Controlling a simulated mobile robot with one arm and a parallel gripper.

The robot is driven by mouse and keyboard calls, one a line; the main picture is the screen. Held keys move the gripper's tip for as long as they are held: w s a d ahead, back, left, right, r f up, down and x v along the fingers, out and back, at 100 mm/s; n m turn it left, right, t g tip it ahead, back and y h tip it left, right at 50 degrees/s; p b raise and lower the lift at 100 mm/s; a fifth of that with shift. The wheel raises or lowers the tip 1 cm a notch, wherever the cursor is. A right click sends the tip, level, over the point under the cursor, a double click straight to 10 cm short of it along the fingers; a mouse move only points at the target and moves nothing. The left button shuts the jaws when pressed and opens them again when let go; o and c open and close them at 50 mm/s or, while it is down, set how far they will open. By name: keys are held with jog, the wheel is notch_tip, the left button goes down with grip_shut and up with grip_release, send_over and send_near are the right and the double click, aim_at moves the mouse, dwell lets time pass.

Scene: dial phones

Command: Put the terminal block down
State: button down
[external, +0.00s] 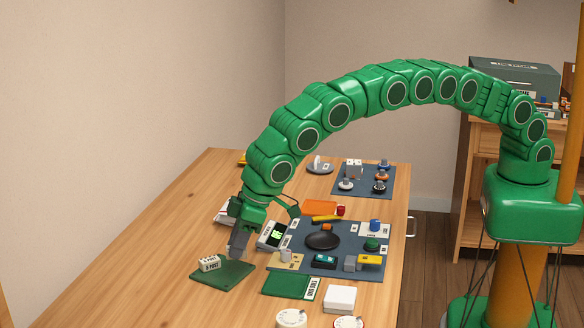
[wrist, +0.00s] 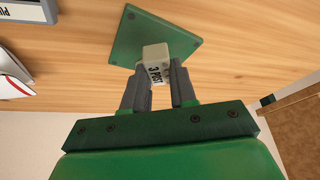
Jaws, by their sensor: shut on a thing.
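The terminal block is a small white block marked "3 POST" (external: 209,263). It shows between my fingers in the wrist view (wrist: 155,58). My gripper (external: 234,254) is shut on it; in the wrist view the grey fingers (wrist: 158,70) stand on either side of its near part. A green square plate (external: 235,274) lies on the table under the block, and shows behind it in the wrist view (wrist: 168,32). The block is over the plate's left part in the external view. I cannot tell whether its underside touches the plate.
A wooden table (external: 150,255) has clear room left of the plate. A small device with a lit green screen (external: 272,235) stands close right of my gripper. A dark mat (external: 300,262) with several parts lies further right. A green board (external: 285,286) lies right of the plate.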

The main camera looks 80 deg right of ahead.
jog(key=shift+f, duration=0.1)
jog(key=shift+w+a+f, duration=0.15)
jog(key=shift+w+f, duration=0.1)
jog(key=shift+f, duration=1.5)
jog(key=shift+f, duration=0.1)
jog(key=c, duration=0.9)
grip_release()
jog(key=shift+s+r, duration=0.15)
jog(key=shift+r, duration=0.6)
jog(key=v, duration=1)
jog(key=shift+s+r, duration=0.2)
jog(key=shift+s, duration=0.1)
